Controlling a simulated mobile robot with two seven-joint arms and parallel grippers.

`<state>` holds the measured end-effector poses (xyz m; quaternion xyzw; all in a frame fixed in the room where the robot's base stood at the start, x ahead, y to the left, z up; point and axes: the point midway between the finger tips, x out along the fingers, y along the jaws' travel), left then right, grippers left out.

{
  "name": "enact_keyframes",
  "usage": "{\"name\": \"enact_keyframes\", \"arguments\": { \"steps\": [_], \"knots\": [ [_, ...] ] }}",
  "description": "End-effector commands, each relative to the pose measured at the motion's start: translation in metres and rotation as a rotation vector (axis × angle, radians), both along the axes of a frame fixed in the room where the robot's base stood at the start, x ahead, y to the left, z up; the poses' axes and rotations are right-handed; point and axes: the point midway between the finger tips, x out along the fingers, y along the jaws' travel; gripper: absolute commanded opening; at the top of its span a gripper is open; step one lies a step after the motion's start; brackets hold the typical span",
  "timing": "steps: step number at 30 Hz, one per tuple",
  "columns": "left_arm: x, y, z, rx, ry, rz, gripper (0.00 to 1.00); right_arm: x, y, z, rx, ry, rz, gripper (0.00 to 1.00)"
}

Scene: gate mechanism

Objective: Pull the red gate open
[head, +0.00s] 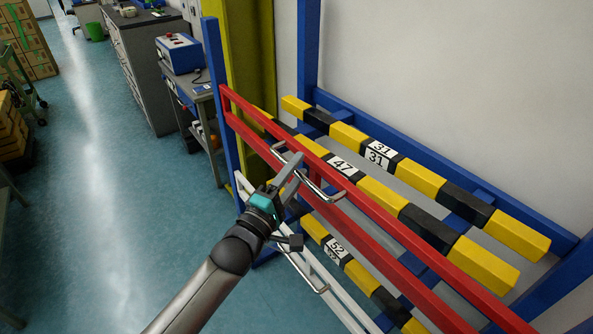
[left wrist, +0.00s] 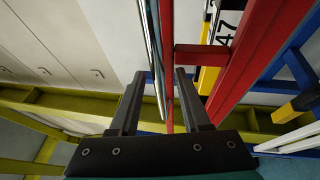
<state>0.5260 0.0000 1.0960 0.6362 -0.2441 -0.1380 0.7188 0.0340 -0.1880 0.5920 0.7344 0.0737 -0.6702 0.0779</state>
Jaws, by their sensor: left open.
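The red gate (head: 380,228) is a long barred frame across the front of a blue rack, and it looks closed along the rack. A silver bar handle (head: 318,190) is fixed to its upper rail. My left gripper (head: 294,166) is at this handle, with its fingers overlapping it in the head view. In the left wrist view my left gripper (left wrist: 160,76) is open, and the silver handle (left wrist: 154,45) runs through the gap between the fingers. Whether a finger touches it cannot be told. The red gate (left wrist: 245,55) shows to the right. My right gripper is not in view.
A white gate (head: 338,298) with its own handle (head: 306,275) sits below the red one. Yellow-black beams (head: 375,190) lie behind the red rails. A blue post (head: 216,90) stands at the left end, near a workbench (head: 200,92).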

Motion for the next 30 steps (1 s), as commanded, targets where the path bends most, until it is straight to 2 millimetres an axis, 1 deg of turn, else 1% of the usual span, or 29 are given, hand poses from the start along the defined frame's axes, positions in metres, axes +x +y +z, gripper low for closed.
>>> {"name": "enact_keyframes", "arguments": {
  "steps": [9, 21, 30],
  "knots": [
    [0.0014, -0.0010, 0.0000, 0.001, 0.001, 0.000, 0.46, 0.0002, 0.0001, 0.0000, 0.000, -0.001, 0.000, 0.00],
    [0.0012, -0.0007, 0.0000, 0.001, 0.001, 0.000, 0.01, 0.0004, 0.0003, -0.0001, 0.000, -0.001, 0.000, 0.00],
    [0.0012, -0.0006, -0.0001, 0.001, 0.001, 0.000, 0.00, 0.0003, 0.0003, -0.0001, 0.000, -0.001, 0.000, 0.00]
  ]
}}
